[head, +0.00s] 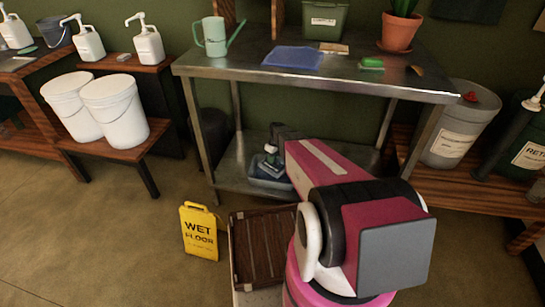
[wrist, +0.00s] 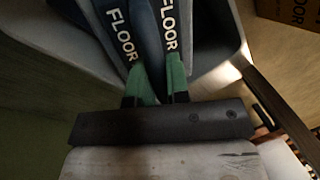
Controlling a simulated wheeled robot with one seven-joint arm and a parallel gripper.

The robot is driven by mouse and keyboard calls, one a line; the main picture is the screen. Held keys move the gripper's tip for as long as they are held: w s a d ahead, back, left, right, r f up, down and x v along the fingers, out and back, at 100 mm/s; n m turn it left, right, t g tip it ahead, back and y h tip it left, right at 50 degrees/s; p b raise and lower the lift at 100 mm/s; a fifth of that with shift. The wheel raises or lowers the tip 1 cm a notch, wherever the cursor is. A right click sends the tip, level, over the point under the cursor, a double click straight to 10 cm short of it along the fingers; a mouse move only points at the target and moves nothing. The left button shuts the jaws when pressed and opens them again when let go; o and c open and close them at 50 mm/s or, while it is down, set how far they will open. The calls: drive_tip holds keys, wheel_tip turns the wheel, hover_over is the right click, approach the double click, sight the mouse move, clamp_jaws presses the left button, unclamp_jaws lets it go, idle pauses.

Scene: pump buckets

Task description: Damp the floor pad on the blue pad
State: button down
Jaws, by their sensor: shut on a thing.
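The blue pad (head: 293,57) lies flat on the metal table's top in the head view. The floor pad (wrist: 150,40) is dark blue, and white FLOOR lettering shows twice on it in the wrist view. My gripper (wrist: 157,88) has green fingertips shut on its near end. The floor pad is in or just over a grey bin (wrist: 217,72); I cannot tell whether it touches the bottom. In the head view my gripper (head: 272,148) is at the bin (head: 264,183) on the lower shelf, partly hidden by my pink arm.
The metal table (head: 240,68) stands over the lower shelf, its top above my gripper. On top are a watering can (head: 214,37), a green sponge (head: 371,63) and a potted plant (head: 401,32). A yellow wet-floor sign (head: 199,231) and a brown crate (head: 262,240) stand in front.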

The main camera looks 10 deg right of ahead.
sight(272, 166)
drive_tip(key=shift+f, duration=2.55)
drive_tip(key=shift+f, duration=0.6)
drive_tip(key=shift+r, duration=0.1)
drive_tip(key=shift+r, duration=3.45)
drive_tip(key=shift+s, duration=0.1)
